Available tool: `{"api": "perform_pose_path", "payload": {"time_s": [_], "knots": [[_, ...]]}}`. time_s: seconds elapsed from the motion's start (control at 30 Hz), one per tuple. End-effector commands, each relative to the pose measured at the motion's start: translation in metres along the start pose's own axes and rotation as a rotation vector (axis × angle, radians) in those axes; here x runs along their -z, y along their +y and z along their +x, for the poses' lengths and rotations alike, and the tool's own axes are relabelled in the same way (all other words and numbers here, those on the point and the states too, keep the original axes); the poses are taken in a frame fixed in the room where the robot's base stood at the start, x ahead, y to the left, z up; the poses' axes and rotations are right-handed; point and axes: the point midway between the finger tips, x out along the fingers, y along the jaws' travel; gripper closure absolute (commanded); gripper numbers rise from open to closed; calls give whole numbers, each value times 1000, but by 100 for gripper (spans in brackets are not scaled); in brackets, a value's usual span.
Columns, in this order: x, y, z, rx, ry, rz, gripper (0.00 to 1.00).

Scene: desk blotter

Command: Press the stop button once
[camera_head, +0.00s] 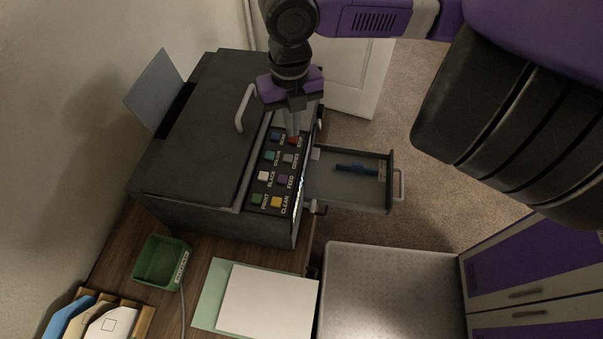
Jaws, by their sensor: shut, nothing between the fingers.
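The dark printer-like machine (205,130) stands on the wooden desk, with a control panel (268,187) of several coloured, labelled buttons on its right edge. The red stop button (294,140) is at the far end of the panel, with its label beside it. My gripper (291,132) points down over that end, shut and empty. Its fingertips are at or just above the red button and partly cover it; I cannot tell whether they touch it. A blue button (275,137) sits just left of the fingertips.
A handle (244,108) stands up from the machine's lid. An open drawer (345,190) with a blue item (355,169) juts out at the right. A green tray (160,264) and white paper (268,302) lie on the desk in front. A purple-and-grey cabinet (530,290) stands at lower right.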

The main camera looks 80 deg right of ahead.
Motion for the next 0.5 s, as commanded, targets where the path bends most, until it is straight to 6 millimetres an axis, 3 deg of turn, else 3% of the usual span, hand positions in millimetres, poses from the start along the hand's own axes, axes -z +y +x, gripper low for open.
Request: {"api": "perform_pose_path", "payload": {"time_s": [0.5], "knots": [[0,0,7,0,0,0,100]]}}
